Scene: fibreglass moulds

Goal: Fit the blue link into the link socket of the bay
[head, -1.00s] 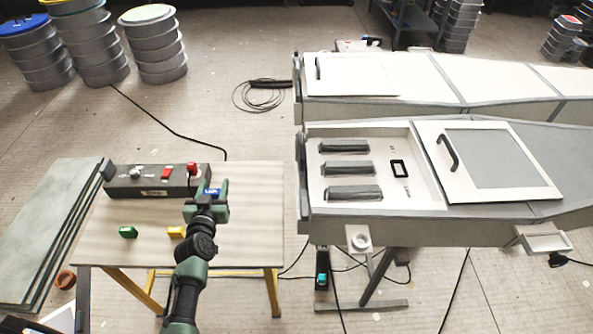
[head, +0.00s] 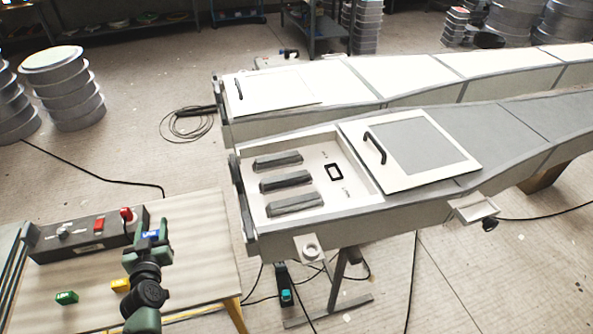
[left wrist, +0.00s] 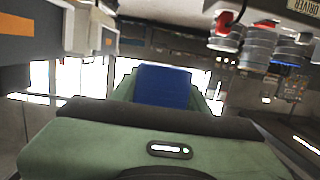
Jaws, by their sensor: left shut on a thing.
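My left gripper (head: 146,247) is shut on the blue link (head: 152,235) and holds it above the table, near the control box. The blue link also shows between the green fingers in the left wrist view (left wrist: 164,86). The bay (head: 300,180) is the open white recess in the near mould, to the right of the gripper and apart from it. A small black-framed rectangular socket (head: 334,172) sits on the bay floor, right of several dark grey bars (head: 286,181). My right gripper is not in view.
A wooden table (head: 195,265) carries a dark control box (head: 90,234) with red knobs, a green block (head: 66,298) and a yellow block (head: 121,285). A white hatch cover (head: 410,150) with a black handle lies right of the bay. Floor shows between table and mould.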

